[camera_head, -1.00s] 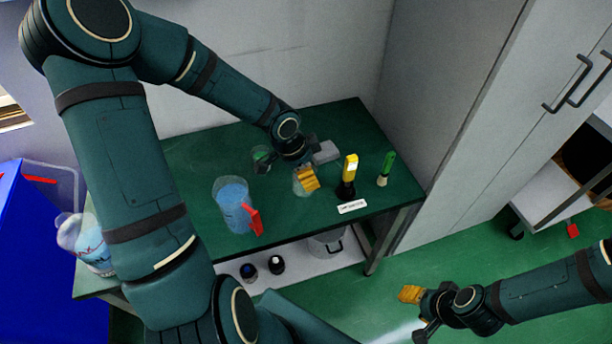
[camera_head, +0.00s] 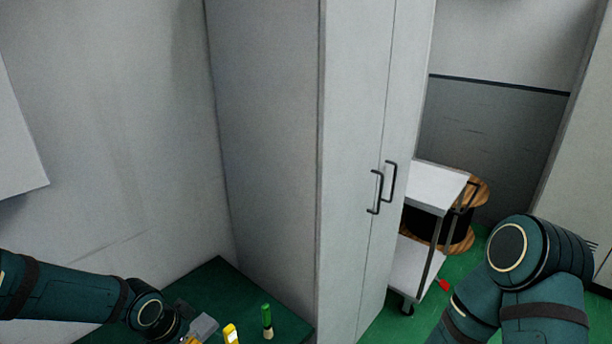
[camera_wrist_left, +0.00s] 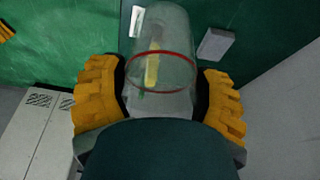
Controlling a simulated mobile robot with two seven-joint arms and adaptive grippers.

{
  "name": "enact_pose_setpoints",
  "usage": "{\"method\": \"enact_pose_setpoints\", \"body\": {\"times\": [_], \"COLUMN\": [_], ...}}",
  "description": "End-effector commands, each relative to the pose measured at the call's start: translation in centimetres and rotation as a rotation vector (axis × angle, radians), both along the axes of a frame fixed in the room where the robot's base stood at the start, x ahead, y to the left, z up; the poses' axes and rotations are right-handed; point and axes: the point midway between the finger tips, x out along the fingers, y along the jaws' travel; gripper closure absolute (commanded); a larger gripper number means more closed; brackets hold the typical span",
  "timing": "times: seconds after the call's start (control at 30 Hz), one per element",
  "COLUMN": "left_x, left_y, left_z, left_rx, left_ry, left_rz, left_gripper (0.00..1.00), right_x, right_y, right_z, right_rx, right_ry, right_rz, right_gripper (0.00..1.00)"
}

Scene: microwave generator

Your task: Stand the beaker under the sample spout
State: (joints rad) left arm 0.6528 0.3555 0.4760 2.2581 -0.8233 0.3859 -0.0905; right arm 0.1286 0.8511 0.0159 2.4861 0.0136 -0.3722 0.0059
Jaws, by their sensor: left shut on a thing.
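The beaker (camera_wrist_left: 160,45) is clear, with a red ring around it. In the left wrist view it sits between the two orange fingers of my left gripper (camera_wrist_left: 162,100), which is shut on it. In the head view my left gripper is at the bottom edge, mostly cut off, and the beaker does not show. I cannot tell whether the beaker touches the bench. An orange ribbed piece at the upper left corner of the left wrist view looks like a finger of my right gripper (camera_wrist_left: 5,31); its jaws cannot be judged. I cannot make out the sample spout.
A green-topped bench (camera_head: 222,285) carries a grey block (camera_head: 205,328), a yellow-topped bottle (camera_head: 231,334) and a green-capped bottle (camera_head: 266,320). A tall grey cabinet (camera_head: 345,150) stands right of it. A white cart (camera_head: 440,182) and a wooden spool (camera_head: 466,220) are further right.

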Motion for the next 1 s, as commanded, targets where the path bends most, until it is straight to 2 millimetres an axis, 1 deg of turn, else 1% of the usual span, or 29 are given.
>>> {"method": "enact_pose_setpoints", "body": {"times": [0.03,0.4,0.63,0.8,1.0], "left_x": [0.2,1.7,2.6,3.0,3.0], "left_y": [-0.6,-4.3,-6.3,-7.1,-7.2], "left_z": [-0.5,-2.3,-3.0,-3.2,-3.1], "left_rx": [0.001,0.001,0.001,0.000,0.001], "left_ry": [-0.003,-0.004,-0.004,-0.003,-0.002], "left_rz": [0.023,0.309,0.479,0.548,0.566], "left_gripper": [0.68,0.68,0.68,0.68,0.68], "right_x": [-0.1,-0.9,-1.3,-1.5,-1.5], "right_y": [0.0,0.2,0.3,0.3,0.3], "right_z": [-0.6,-3.1,-4.3,-4.7,-4.7], "right_rx": [0.000,0.005,0.007,0.007,0.007], "right_ry": [0.002,0.020,0.029,0.033,0.034], "right_rz": [0.002,0.017,0.024,0.027,0.028], "right_gripper": [0.53,0.53,0.53,0.53,0.53]}}
